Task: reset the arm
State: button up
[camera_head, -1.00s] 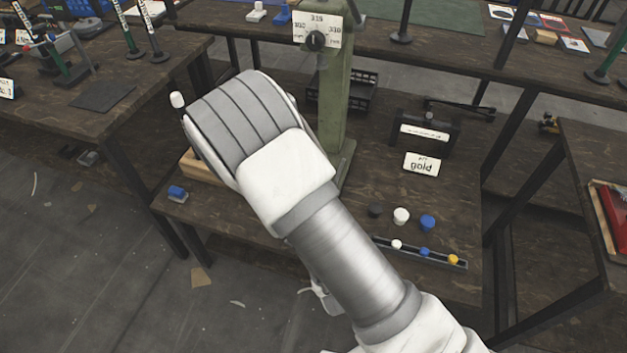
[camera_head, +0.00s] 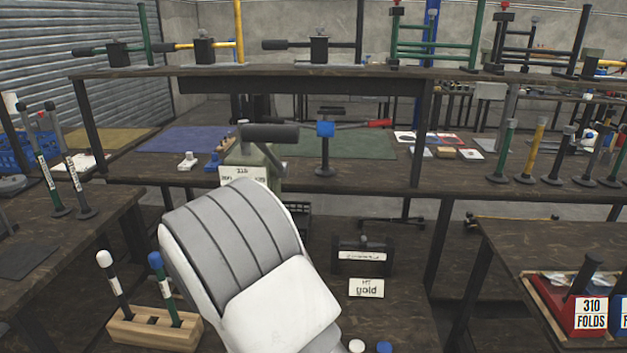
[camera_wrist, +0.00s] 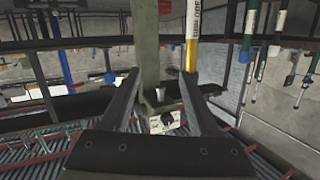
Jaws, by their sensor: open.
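My arm (camera_head: 245,265) fills the lower middle of the head view, its white and grey links in front of the green press (camera_head: 255,160). My gripper is hidden behind the arm there. In the wrist view my gripper (camera_wrist: 160,88) shows two dark fingers spread apart with nothing held between them. That view appears upside down. The green press column (camera_wrist: 146,50) and a dial plate (camera_wrist: 166,122) show beyond and between the fingers.
A wooden block (camera_head: 155,328) holds a white-topped and a blue-topped handle left of my arm. Shelves (camera_head: 330,72) cross behind. A red bin (camera_head: 570,305) sits far right.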

jog(key=d+r+m+g+h, duration=0.25)
jog(key=d+r+g, duration=0.35)
jog(key=d+r, duration=0.55)
jog(key=s+d+r+g+h, duration=0.1)
jog(key=s+d+r, duration=0.25)
jog(key=s, duration=0.25)
jog(key=s+d+r+g+p, duration=0.1)
jog(key=s+d+r, duration=0.25)
jog(key=s, duration=0.25)
jog(key=s+d+r+g+h, duration=0.1)
jog(key=s+d+r+g, duration=0.15)
jog(key=s+d, duration=0.35)
notch_tip(320, 180, up, 14)
jog(key=a+p, duration=0.1)
jog(key=p, duration=1.2)
jog(key=shift+s+a+f+t+p, duration=0.15)
jog(key=shift+a+t+p, duration=0.15)
jog(key=shift+t, duration=0.15)
jog(key=shift+a, duration=0.1)
